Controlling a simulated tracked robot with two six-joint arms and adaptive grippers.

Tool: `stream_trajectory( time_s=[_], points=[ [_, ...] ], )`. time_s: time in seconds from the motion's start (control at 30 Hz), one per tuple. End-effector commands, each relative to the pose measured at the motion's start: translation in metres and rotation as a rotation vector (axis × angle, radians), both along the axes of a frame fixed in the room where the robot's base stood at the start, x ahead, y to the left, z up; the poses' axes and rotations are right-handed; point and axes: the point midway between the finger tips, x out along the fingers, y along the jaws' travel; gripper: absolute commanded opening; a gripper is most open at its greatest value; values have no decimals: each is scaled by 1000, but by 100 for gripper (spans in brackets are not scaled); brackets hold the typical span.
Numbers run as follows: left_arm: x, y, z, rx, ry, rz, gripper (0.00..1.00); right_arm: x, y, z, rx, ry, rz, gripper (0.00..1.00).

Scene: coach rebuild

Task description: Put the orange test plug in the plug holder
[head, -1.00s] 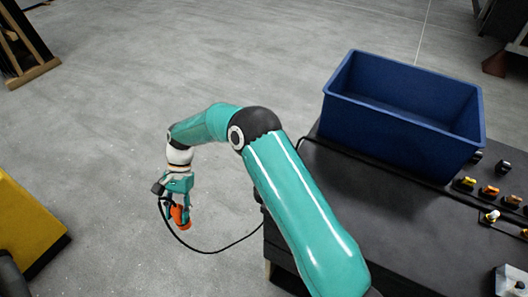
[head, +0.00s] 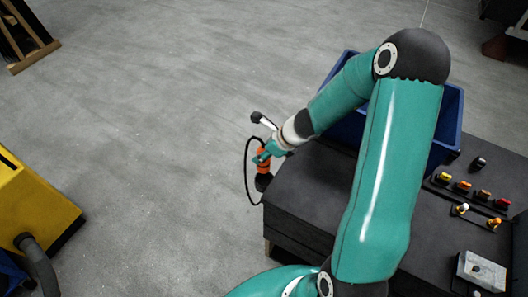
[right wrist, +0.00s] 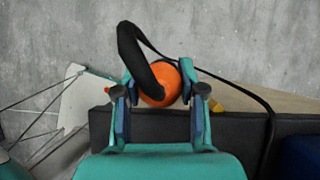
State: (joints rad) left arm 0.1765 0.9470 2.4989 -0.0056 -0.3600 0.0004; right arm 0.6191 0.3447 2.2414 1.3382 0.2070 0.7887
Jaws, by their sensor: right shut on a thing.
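The orange test plug (head: 263,160) is in my right gripper (head: 264,152), with a black lower end and a black cable looping from it. In the right wrist view the plug (right wrist: 160,86) sits between the two fingers, which are shut on it. The gripper holds it in the air just beyond the left edge of the black bench. I cannot make out which item is the plug holder; my right arm hides part of the bench. My left gripper is not in view.
The black bench (head: 310,192) carries a blue bin (head: 448,120), partly behind my arm, several coloured knobs or plugs (head: 463,186) and a pale box (head: 482,271). A yellow machine (head: 35,205) with a grey hose stands at left. The floor (head: 150,130) between is clear.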

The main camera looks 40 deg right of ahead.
Motion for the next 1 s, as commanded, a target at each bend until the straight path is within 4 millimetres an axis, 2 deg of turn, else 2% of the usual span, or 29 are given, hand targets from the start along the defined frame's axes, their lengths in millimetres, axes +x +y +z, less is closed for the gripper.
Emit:
stream_trajectory(
  time_s=[0.03,0.33,0.7,1.0],
  points=[
    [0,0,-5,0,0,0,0,-1,-2,-8,2,1,-6,0],
    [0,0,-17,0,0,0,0,-1,-4,-24,0,-3,-8,0],
    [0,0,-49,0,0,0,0,0,-3,-58,0,-3,-6,0],
    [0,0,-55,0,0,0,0,0,-3,-65,0,-4,-6,0]
  ],
)
